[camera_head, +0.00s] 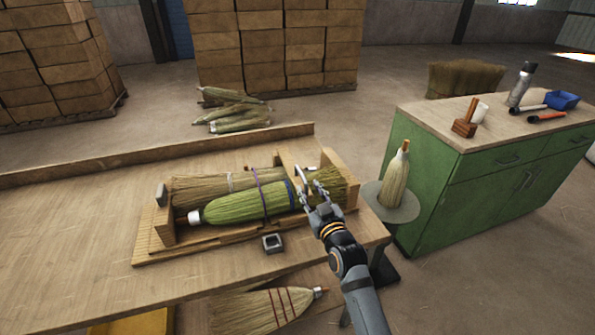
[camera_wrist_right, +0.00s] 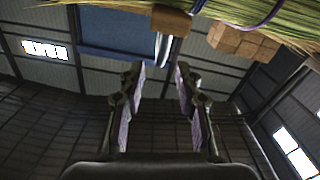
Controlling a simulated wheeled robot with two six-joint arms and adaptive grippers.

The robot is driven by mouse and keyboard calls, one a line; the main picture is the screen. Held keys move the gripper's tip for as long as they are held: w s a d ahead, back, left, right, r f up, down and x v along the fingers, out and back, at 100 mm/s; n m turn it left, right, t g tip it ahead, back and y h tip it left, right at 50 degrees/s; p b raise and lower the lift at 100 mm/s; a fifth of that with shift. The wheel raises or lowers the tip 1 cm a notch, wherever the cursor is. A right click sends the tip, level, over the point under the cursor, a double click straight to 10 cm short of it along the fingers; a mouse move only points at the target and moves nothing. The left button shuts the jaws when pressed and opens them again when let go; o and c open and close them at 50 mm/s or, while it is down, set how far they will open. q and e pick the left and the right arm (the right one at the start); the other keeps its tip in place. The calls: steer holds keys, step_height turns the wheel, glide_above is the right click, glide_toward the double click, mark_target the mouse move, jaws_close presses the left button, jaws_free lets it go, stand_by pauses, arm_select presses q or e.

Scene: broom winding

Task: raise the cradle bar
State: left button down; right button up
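A wooden cradle (camera_head: 168,242) on the workbench holds a green broom head (camera_head: 235,206) with a white collar, beside tan bristles (camera_head: 205,186). A purple cord (camera_head: 262,192) runs around the green bristles. I cannot clearly make out the cradle bar; a small pale metal piece (camera_head: 301,177) stands at the cradle's right part. My right gripper (camera_head: 314,190) is over the cradle's right end, by the bristle tips. In the right wrist view its fingers (camera_wrist_right: 160,80) are apart with nothing between them. Green bristles (camera_wrist_right: 255,14) and a wooden block (camera_wrist_right: 170,20) lie beyond the fingertips. My left gripper is out of view.
A small dark square tray (camera_head: 273,243) sits in front of the cradle. A broom (camera_head: 396,176) stands on a round grey stand (camera_head: 372,204) to the right. A green cabinet (camera_head: 440,195) bears a mallet and other tools. The bench's left side is clear.

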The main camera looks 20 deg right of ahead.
mark_target(297, 166)
steer(key=w+p, duration=0.1)
steer(key=w, duration=0.9)
steer(key=shift+a, duration=0.1)
steer(key=shift+c, duration=0.4)
jaws_close()
